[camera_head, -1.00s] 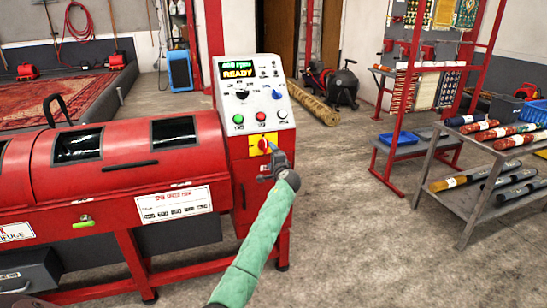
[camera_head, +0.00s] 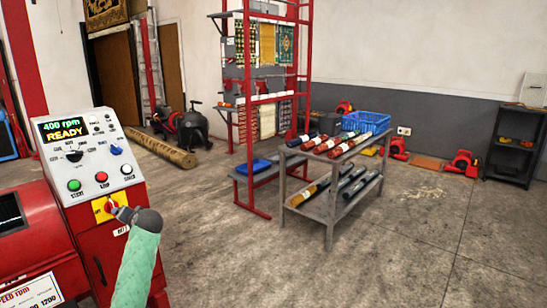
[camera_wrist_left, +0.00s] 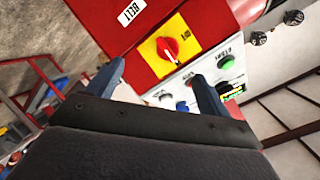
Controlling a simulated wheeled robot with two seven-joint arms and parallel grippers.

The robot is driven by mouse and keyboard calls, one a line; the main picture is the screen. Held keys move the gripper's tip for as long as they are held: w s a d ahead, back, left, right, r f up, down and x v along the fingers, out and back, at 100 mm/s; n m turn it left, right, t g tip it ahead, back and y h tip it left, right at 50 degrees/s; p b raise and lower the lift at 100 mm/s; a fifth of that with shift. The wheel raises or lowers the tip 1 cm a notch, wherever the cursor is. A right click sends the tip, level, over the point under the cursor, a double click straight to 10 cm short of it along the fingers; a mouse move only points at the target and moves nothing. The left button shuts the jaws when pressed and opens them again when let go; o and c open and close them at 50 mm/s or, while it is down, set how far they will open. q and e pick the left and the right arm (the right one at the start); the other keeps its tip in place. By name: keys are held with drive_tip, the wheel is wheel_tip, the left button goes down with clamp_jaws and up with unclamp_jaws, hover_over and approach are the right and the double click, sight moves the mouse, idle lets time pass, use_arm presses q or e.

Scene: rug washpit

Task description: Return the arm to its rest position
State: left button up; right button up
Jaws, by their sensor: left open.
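My left arm in its green sleeve reaches up from the bottom of the head view. Its gripper (camera_head: 118,211) is in front of the red rotary knob (camera_head: 107,207) on a yellow plate, low on the centrifuge's control panel (camera_head: 89,152). In the left wrist view the gripper (camera_wrist_left: 158,72) is open, its two fingers spread and empty. The red knob (camera_wrist_left: 168,48) shows beyond and between the fingertips, apparently clear of them. The head view partly hides the knob behind the gripper. My right gripper is not in view.
The red centrifuge (camera_head: 35,237) stands at left, its display (camera_head: 63,130) reading 400 rpm READY. A grey shelf cart (camera_head: 335,205) with rolled rugs and a blue basket (camera_head: 366,122) stands right of centre. A red rack (camera_head: 247,130) is behind it. The floor at front right is clear.

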use_arm(q)
drive_tip(key=s+d+f+m+h+p, duration=0.1)
drive_tip(key=s+d+f+h+p, duration=0.3)
drive_tip(key=s+d, duration=0.85)
drive_tip(key=s+d+f+h+b, duration=0.1)
drive_tip(key=s+d+f+h, duration=0.35)
drive_tip(key=s+d, duration=0.8)
drive_tip(key=s+d+f+g+h+p, duration=0.1)
drive_tip(key=s+d+f+g+p, duration=0.1)
drive_tip(key=s, duration=0.9)
drive_tip(key=s+d+f+g+h+p, duration=0.1)
drive_tip(key=s+d+f, duration=0.4)
drive_tip(key=s, duration=0.7)
drive_tip(key=s+d+f+g+h+p, duration=0.2)
drive_tip(key=s+d+f+g, duration=0.2)
drive_tip(key=s, duration=0.7)
drive_tip(key=shift+s+d+f+m+p, duration=0.15)
drive_tip(key=shift+d+f+m+p, duration=0.2)
drive_tip(key=shift+f, duration=0.3)
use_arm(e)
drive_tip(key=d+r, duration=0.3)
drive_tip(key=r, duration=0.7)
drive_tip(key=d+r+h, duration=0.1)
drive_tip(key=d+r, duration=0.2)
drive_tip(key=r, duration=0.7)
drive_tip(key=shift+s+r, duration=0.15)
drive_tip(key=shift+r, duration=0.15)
